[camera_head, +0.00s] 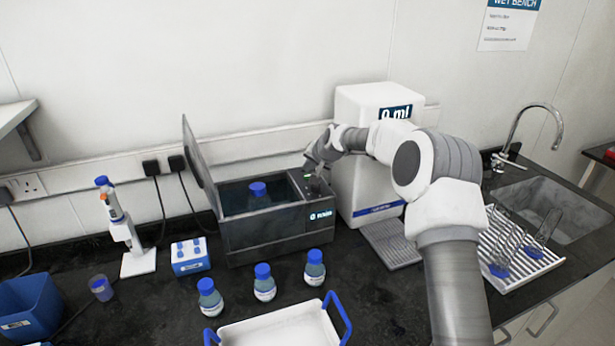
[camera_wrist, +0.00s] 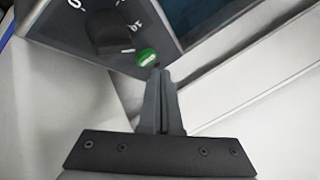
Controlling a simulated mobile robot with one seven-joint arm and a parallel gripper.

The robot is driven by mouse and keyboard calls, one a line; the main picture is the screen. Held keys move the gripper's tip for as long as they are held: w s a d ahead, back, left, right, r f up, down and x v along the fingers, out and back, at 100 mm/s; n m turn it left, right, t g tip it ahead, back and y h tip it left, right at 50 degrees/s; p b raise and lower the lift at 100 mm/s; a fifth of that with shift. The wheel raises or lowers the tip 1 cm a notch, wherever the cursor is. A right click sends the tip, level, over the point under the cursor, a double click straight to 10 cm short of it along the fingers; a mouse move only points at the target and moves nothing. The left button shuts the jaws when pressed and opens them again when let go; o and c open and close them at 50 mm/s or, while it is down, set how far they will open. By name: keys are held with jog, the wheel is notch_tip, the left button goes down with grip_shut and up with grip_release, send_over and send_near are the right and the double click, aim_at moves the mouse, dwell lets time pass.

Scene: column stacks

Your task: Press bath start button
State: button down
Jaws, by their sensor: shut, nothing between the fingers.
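The water bath (camera_head: 265,240) is a dark grey box with its lid raised at the left. A blue-capped bottle (camera_head: 258,192) stands in its open basin. Its control panel (camera_head: 311,184) is at the right end of its top. In the wrist view the green start button (camera_wrist: 146,58) sits beside a black dial (camera_wrist: 108,32). My gripper (camera_wrist: 160,72) is shut and empty, with its fingertips at the button's lower right edge. I cannot tell whether they touch it. In the head view my gripper (camera_head: 311,165) is over the panel and hides part of it.
A white dispenser (camera_head: 350,150) stands close at the right of the bath. Blue-capped bottles (camera_head: 264,283) stand in front of the bath, with a white tray (camera_head: 280,330) nearer. A drying rack (camera_head: 530,265) and sink (camera_head: 570,210) are at the right. A pipette stand (camera_head: 138,262) is at the left.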

aim_at(308, 178)
jog(key=shift+f, duration=0.1)
dwell(0.4)
jog(key=shift+f+b, duration=0.3)
jog(key=shift+b, duration=0.2)
jog(key=shift+f+b, duration=0.4)
jog(key=shift+f, duration=0.1)
dwell(0.4)
jog(key=shift+r, duration=0.1)
jog(key=shift+r+p, duration=0.35)
jog(key=shift+r, duration=0.4)
jog(key=shift+r+p, duration=1.3)
jog(key=shift+r, duration=1.25)
